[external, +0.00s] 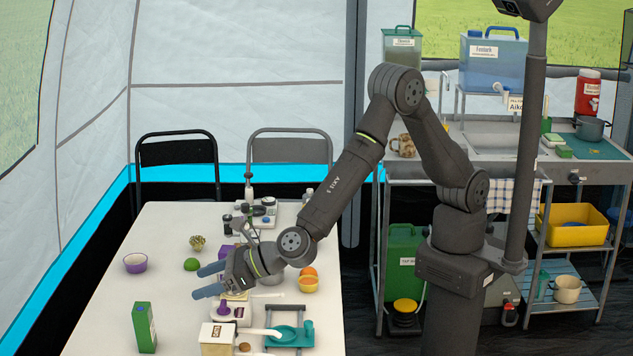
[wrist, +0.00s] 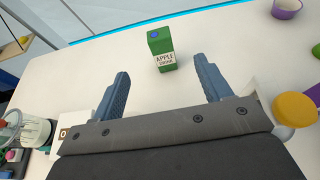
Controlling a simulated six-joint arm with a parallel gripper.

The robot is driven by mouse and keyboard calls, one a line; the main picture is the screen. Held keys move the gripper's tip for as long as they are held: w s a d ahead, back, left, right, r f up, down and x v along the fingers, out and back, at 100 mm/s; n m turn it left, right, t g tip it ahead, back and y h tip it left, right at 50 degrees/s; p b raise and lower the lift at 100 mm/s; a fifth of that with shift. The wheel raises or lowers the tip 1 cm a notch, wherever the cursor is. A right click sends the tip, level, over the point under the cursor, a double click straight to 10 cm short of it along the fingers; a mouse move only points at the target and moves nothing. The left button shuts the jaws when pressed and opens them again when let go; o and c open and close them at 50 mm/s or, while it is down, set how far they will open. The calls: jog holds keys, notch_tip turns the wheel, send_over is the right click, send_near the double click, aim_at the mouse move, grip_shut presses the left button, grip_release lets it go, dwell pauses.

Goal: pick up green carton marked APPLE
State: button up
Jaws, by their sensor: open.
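The green carton (external: 145,327) stands upright near the front left of the white table in the external view. In the wrist view the green carton (wrist: 161,51) has a white label reading APPLE and a blue cap, and it stands beyond my fingertips, between their lines. My gripper (external: 209,280) is open and empty above the table, up and to the right of the carton in the external view. Its two blue-grey fingers (wrist: 160,68) are spread wide in the wrist view. Nothing touches the carton.
A purple bowl (external: 135,263) and a green dome-shaped item (external: 191,264) lie farther back. The table around the carton is clear.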

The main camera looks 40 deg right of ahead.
aim_at(141, 307)
jog(key=x, duration=1.7)
jog(key=shift+s+a+f, duration=0.2)
jog(key=shift+f, duration=0.15)
jog(key=c, duration=1.3)
jog(key=shift+c, duration=1)
jog(key=shift+r, duration=0.15)
